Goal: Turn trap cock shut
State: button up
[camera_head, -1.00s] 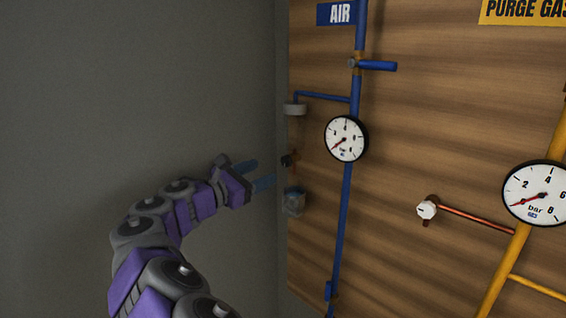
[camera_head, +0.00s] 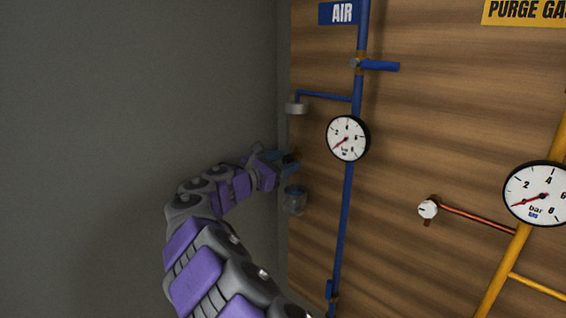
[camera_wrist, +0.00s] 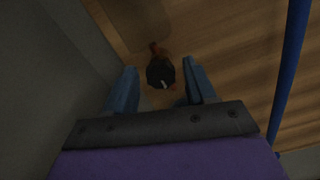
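The trap cock is a small dark round knob (camera_wrist: 160,73) with a pale mark on its face and a copper-coloured stub, in the wrist view. It shows between my two blue fingertips, with a gap on each side; whether the fingers reach around it in depth I cannot tell. My gripper (camera_wrist: 161,70) is open and empty. In the head view my gripper (camera_head: 290,163) is at the left edge of the wooden panel and mostly hides the knob. A clear cup-like trap (camera_head: 295,201) hangs just below it.
A blue air pipe (camera_head: 345,220) with a gauge (camera_head: 348,138) and a blue lever (camera_head: 379,66) runs to the right. A grey cap (camera_head: 296,108) sits above my gripper. A grey wall (camera_head: 140,100) is close on the left.

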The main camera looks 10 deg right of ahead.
jog(key=shift+a, duration=0.25)
jog(key=c, duration=0.3)
jog(key=shift+d+r, duration=0.1)
jog(key=c, duration=0.6)
jog(key=shift+m, duration=0.7)
jog(key=shift+r, duration=0.1)
jog(key=o, duration=1)
jog(key=shift+d, duration=0.1)
jog(key=b+v, duration=0.1)
jog(key=v, duration=1.6)
jog(key=shift+s+a, duration=0.1)
jog(key=shift+a, duration=0.15)
